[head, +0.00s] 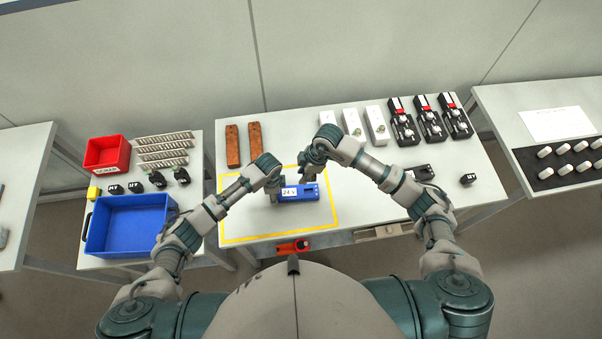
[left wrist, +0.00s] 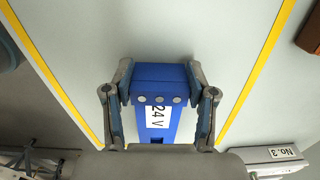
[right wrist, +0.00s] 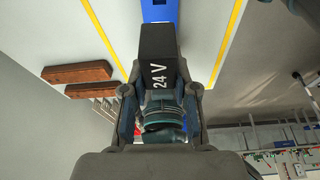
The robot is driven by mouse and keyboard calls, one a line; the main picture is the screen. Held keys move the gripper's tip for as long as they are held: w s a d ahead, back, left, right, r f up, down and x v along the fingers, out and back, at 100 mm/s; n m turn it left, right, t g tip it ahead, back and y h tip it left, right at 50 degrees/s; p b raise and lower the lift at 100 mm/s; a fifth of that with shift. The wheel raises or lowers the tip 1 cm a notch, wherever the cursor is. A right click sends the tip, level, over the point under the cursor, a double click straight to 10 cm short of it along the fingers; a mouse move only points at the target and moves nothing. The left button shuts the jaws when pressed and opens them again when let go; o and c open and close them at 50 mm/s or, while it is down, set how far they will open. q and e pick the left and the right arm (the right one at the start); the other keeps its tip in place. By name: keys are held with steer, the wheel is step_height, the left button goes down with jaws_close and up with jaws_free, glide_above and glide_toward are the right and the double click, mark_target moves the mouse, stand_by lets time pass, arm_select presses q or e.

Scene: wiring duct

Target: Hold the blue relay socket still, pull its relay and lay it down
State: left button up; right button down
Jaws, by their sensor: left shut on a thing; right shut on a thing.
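The blue relay socket (head: 312,191) lies on the table inside a yellow outline, with a white 24 V label. In the left wrist view its screwed end (left wrist: 165,80) sits between the fingers of my left gripper (left wrist: 160,92), which is shut on it. My right gripper (right wrist: 158,85) is shut on the black relay (right wrist: 158,45), marked 24 V. Blue of the socket (right wrist: 160,10) shows just past the relay. I cannot tell whether the relay is still seated. In the head view the relay is hidden by my right gripper (head: 306,176).
A blue bin (head: 90,228) and a red bin (head: 107,141) stand on the left table, with several small black relays (head: 157,179) between. Brown blocks (head: 232,146), white units (head: 377,123) and black-red devices (head: 430,122) line the back. The outlined area (head: 250,223) has bare room.

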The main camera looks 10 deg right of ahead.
arm_select(q)
steer(key=shift+d, duration=0.4)
arm_select(e)
steer(key=shift+d+r, duration=0.35)
steer(key=shift+d, duration=0.1)
steer(key=shift+d+r, duration=0.1)
steer(key=shift+r, duration=0.25)
arm_select(q)
steer(key=shift+a, duration=0.45)
arm_select(e)
steer(key=shift+a+r, duration=0.6)
arm_select(q)
steer(key=shift+a, duration=0.2)
steer(key=shift+d, duration=0.2)
arm_select(e)
steer(key=shift+r, duration=0.6)
arm_select(q)
steer(key=shift+d, duration=0.45)
arm_select(e)
steer(key=shift+d, duration=0.55)
arm_select(q)
steer(key=shift+a, duration=0.1)
